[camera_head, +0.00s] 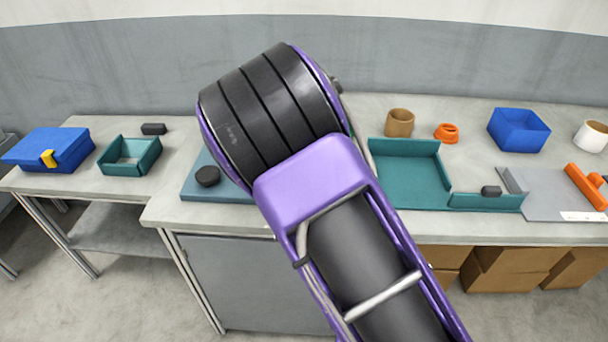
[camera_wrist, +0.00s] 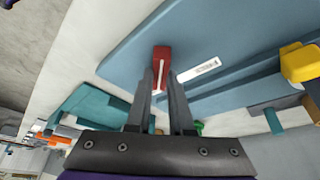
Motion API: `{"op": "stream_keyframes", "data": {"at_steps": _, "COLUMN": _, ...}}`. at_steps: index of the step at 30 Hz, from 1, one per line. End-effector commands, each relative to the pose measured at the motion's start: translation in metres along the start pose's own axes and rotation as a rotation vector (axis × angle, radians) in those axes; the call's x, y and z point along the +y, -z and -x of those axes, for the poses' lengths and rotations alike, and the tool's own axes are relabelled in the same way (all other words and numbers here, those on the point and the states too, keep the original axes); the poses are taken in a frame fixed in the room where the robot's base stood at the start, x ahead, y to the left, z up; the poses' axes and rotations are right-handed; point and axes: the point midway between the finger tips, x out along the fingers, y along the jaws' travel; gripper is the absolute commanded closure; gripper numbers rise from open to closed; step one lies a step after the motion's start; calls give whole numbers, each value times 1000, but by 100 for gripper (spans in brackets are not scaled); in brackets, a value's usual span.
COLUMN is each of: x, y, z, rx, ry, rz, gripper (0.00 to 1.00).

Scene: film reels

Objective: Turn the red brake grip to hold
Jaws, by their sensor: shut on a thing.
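The red brake grip (camera_wrist: 161,53) shows in the wrist view, at the tips of my gripper (camera_wrist: 160,82). My gripper's two fingers are shut on the grip, one on each side. The grip stands at a blue-grey board (camera_wrist: 235,45) that has a white label (camera_wrist: 199,69) beside the grip. The label's print is too small to read. In the head view, my own arm hides the grip and my gripper. A blue-grey base (camera_head: 225,190) with a black round knob (camera_head: 207,176) shows left of my arm there.
A teal tray (camera_head: 400,147), a grey plate (camera_head: 545,205) with orange parts, a blue bin (camera_head: 519,130) and a brown cup (camera_head: 399,122) stand right of my arm. A blue box (camera_head: 50,149) and a teal frame (camera_head: 129,156) are at the left. A yellow part (camera_wrist: 300,63) shows in the wrist view.

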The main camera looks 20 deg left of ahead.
Motion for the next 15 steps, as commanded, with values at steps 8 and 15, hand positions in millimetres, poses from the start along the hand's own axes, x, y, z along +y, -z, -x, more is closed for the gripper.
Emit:
{"op": "stream_keyframes", "data": {"at_steps": 8, "x": 0, "y": -1, "z": 0, "rx": -1, "ry": 0, "rz": -1, "gripper": 51}}
{"op": "stream_keyframes", "data": {"at_steps": 15, "x": 0, "y": 0, "z": 0, "rx": -1, "ry": 0, "rz": 0, "gripper": 50}}
